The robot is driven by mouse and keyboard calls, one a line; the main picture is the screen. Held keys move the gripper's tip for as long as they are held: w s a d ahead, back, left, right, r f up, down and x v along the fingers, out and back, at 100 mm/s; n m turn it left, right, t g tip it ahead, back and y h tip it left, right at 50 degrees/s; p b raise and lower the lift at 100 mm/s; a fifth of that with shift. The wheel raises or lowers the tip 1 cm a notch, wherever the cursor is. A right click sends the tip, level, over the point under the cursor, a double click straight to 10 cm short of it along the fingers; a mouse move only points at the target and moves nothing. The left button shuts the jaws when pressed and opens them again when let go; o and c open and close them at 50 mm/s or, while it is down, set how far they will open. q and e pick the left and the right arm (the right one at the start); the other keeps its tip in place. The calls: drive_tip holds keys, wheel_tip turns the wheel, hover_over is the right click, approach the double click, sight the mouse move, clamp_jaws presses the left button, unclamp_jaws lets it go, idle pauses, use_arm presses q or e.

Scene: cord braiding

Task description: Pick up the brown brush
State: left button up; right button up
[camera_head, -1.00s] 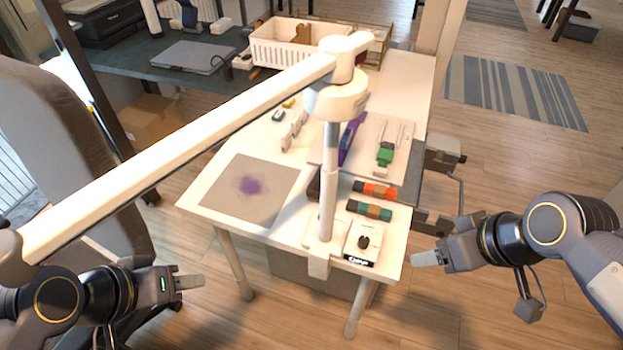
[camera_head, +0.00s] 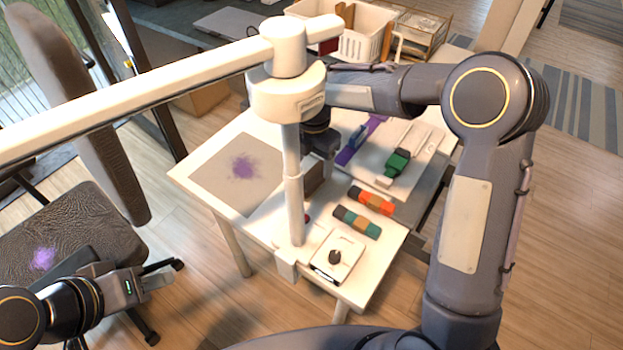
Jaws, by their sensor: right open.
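A brown block-like thing (camera_head: 314,178) stands on the white table just right of the lamp post, partly hidden by it. I cannot tell whether it is the brown brush. Another brown thing (camera_head: 347,14) shows in the white basket at the back. My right gripper (camera_head: 326,150) is over the table behind the post, pointing down just above the first brown thing. It is open and partly hidden, and I see nothing held in it. My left gripper (camera_head: 157,283) is low at the left, beside the chair and away from the table. I cannot tell its jaw opening.
The white lamp post (camera_head: 293,190) and its long arm (camera_head: 130,100) cross the table. A grey mat with a purple stain (camera_head: 242,168) lies left. Striped rolls (camera_head: 357,221), a green tool (camera_head: 397,163) and a small white box (camera_head: 338,256) lie right. A chair (camera_head: 75,240) stands left.

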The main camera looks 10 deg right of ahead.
sight(314, 175)
wheel_tip(314, 175, down, 6)
drive_tip(key=shift+w+d+r, duration=0.1)
drive_tip(key=c, duration=1.1)
wheel_tip(314, 175, up, 10)
drive_tip(key=shift+r, duration=0.1)
drive_tip(key=o, duration=0.5)
drive_tip(key=c, duration=0.4)
